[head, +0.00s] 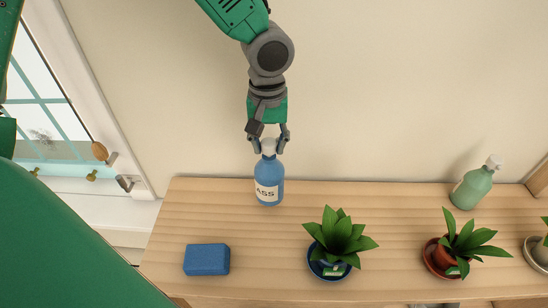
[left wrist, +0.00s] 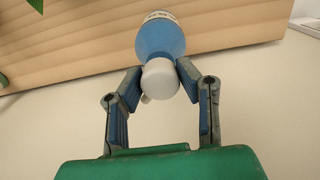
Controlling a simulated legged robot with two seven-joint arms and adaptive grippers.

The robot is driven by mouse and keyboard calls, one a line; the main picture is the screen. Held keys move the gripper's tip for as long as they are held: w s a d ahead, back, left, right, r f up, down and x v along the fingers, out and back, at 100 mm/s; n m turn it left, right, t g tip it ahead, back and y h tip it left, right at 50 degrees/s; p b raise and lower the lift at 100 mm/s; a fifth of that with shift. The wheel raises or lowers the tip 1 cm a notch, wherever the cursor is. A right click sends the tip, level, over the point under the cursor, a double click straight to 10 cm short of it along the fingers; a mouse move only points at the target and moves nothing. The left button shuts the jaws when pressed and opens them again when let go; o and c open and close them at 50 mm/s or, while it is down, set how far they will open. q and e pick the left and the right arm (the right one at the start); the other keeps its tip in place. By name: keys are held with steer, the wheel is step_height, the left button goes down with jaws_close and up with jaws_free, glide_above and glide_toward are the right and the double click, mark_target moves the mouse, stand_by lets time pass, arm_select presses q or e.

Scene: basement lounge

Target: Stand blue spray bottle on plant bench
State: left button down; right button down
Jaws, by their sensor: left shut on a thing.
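The blue spray bottle (head: 269,184) has a white head and a pale label, and it is upright at the back edge of the wooden plant bench (head: 200,215). My left gripper (head: 268,143) comes down from above and is shut on the bottle's white head. In the left wrist view the bottle (left wrist: 160,38) sits between the two fingers, its white head (left wrist: 160,78) towards the camera. I cannot tell whether its base touches the bench top. My right gripper is not in view.
A blue block (head: 207,259) lies on the bench at front left. Potted plants stand at front centre (head: 340,238) and right (head: 466,242). A green spray bottle (head: 473,188) stands at back right. Bare wood lies around the blue bottle. A window (head: 45,110) is at the left.

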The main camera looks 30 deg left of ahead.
mark_target(271, 157)
arm_select(q)
steer(key=shift+w+d+f, duration=0.1)
steer(key=shift+d+f, duration=0.05)
steer(key=shift+f, duration=0.2)
steer(key=f, duration=0.2)
steer(key=shift+d+f, duration=0.3)
steer(key=shift+f, duration=0.5)
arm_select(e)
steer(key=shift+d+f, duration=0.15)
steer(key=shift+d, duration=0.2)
arm_select(q)
steer(key=shift+a, duration=0.15)
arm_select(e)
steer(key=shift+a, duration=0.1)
arm_select(q)
steer(key=shift+a+f, duration=0.1)
steer(key=c, duration=1.2)
jaws_free()
steer(key=shift+o, duration=0.2)
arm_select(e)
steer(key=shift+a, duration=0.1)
